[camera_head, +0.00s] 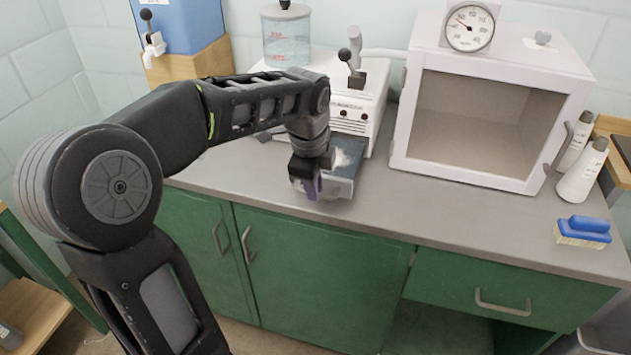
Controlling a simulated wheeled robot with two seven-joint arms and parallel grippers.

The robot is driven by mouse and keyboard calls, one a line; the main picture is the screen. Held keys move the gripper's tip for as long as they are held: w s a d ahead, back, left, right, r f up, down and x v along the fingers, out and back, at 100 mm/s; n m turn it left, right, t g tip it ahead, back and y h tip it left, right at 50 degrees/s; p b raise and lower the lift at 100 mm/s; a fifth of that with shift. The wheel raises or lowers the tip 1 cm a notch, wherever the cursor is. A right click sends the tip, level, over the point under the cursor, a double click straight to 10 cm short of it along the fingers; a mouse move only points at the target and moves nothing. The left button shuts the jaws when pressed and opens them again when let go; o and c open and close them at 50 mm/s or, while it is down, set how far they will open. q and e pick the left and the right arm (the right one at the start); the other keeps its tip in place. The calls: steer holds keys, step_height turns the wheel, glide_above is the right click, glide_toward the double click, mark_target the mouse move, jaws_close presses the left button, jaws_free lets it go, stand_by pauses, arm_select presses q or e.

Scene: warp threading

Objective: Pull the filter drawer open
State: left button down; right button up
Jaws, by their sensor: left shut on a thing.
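The filter drawer (345,168) is a dark tray that sticks out from the lower front of a white machine (352,120). Whitish material shows inside it. My left gripper (312,186) points down at the drawer's front left end and is shut on the drawer's handle. The gripper and wrist hide the handle and part of the drawer's left side. How far the drawer is out of the machine is partly hidden. My right gripper is not in view.
A white cabinet (400,110) with a clear front and a dial gauge (470,28) stands right of the machine. A blue container (182,22) stands at the back left. The grey counter (420,215) is clear in front.

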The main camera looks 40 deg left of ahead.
arm_select(q)
steer(key=shift+s+d, duration=0.1)
steer(key=shift+s, duration=0.2)
steer(key=c, duration=1.5)
jaws_free()
step_height(320, 180, up, 8)
steer(key=s, duration=0.1)
steer(key=shift+s+d+f+p, duration=0.15)
steer(key=shift+s+d+p, duration=0.05)
steer(key=shift+d+p, duration=0.1)
